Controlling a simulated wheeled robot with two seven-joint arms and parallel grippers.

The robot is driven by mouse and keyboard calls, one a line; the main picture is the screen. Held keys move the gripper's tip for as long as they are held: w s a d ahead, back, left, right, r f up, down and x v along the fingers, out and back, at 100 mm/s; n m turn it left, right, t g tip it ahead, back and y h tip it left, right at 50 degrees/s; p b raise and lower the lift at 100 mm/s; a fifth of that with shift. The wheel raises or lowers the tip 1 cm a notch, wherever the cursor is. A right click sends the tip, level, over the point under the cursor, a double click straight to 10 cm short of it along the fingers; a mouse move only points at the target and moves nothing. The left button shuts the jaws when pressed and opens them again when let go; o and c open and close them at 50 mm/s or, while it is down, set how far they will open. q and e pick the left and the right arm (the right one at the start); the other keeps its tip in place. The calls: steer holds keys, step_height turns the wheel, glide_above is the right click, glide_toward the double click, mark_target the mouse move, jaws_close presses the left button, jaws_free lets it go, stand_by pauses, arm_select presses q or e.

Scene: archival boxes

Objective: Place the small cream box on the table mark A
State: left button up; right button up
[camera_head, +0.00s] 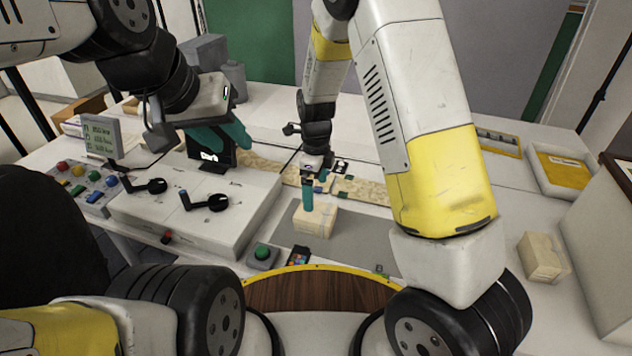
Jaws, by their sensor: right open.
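A cream box (315,219) sits on a grey mat (352,248) in the middle of the table. A second cream box (541,257) stands at the right of the table; I cannot tell which is the smaller one. My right gripper (315,192) is open, fingers pointing down. One teal finger reaches the top of the middle box in the picture; I cannot tell whether it touches. My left gripper (222,140) is over the white unit at the left; its finger gap is not clear.
A white unit (190,215) with black handles (203,201) and a panel of coloured buttons (82,184) fill the left. A yellow tray (562,172) lies at the back right. My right arm hides part of the table.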

steer(key=s+d+r+n+t+y, duration=0.1)
steer(key=s+d+r+n, duration=0.15)
steer(key=r, duration=0.45)
steer(key=s+d+r+n+t+y, duration=0.1)
steer(key=s+d+r+n, duration=0.1)
steer(key=d+r+n, duration=0.3)
steer(key=s+r+n+y, duration=0.1)
steer(key=s+r+n, duration=0.1)
steer(key=r, duration=0.6)
steer(key=s+d+r+n+t, duration=0.2)
steer(key=s+d+r+n, duration=0.1)
steer(key=s+n, duration=0.3)
steer(key=s+d+r+n+t, duration=0.2)
steer(key=s+d+r+n, duration=0.2)
steer(key=s+r+n, duration=0.1)
steer(key=s+n, duration=0.1)
steer(key=s, duration=0.1)
steer(key=shift+s+n+h, duration=0.35)
steer(key=shift+s+h, duration=0.05)
steer(key=shift+r, duration=0.1)
